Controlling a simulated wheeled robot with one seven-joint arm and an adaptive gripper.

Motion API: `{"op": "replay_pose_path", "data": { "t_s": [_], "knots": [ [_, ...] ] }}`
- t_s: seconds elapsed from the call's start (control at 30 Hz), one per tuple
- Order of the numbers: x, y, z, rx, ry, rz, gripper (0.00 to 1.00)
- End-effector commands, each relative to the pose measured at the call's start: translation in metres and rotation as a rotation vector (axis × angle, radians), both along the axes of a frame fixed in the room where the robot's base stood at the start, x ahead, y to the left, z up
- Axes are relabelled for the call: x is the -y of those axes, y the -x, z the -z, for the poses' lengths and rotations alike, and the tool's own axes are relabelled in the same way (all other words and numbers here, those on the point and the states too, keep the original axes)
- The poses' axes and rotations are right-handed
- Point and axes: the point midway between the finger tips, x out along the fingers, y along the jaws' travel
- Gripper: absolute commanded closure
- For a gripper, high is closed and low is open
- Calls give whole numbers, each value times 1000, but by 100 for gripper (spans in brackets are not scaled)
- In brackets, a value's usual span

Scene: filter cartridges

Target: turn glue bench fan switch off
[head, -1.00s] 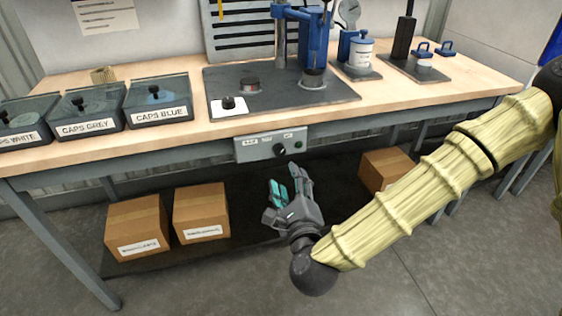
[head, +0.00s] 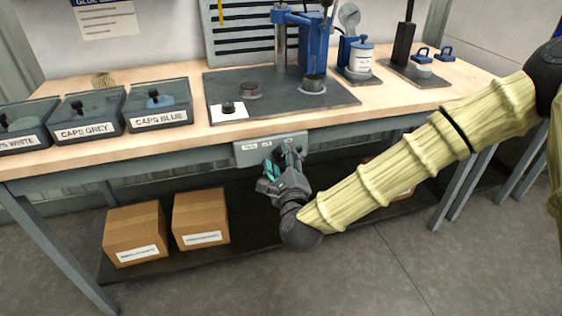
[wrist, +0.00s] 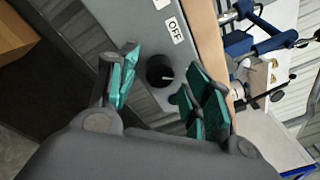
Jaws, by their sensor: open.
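The fan switch panel (head: 250,150) is a grey box on the front edge of the glue bench, with small white labels along its top. In the wrist view a black round knob (wrist: 160,70) with a pale pointer line sits on the panel, and a label (wrist: 174,31) reads OFF. The pointer does not point at the OFF label. My gripper (head: 279,160) is at the panel's front in the head view, hiding the knob there. In the wrist view its teal fingertips (wrist: 156,84) are open, one on each side of the knob. I cannot tell whether they touch it.
The bench top (head: 300,118) is above my gripper, with a dark mat holding a blue press (head: 315,45). Lidded caps bins (head: 159,103) stand at the left. Cardboard boxes (head: 200,217) sit on the shelf below. The floor in front is clear.

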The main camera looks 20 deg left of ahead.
Motion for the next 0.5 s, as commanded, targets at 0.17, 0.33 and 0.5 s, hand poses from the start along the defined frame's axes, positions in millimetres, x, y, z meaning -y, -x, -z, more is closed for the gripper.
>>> {"op": "replay_pose_path", "data": {
  "t_s": [0.17, 0.33, 0.5],
  "knots": [
    [0, 0, 0, 0, 0, 0, 59],
    [0, 0, 0, 0, 0, 0, 90],
    [0, 0, 0, 0, 1, 0, 97]
  ]
}}
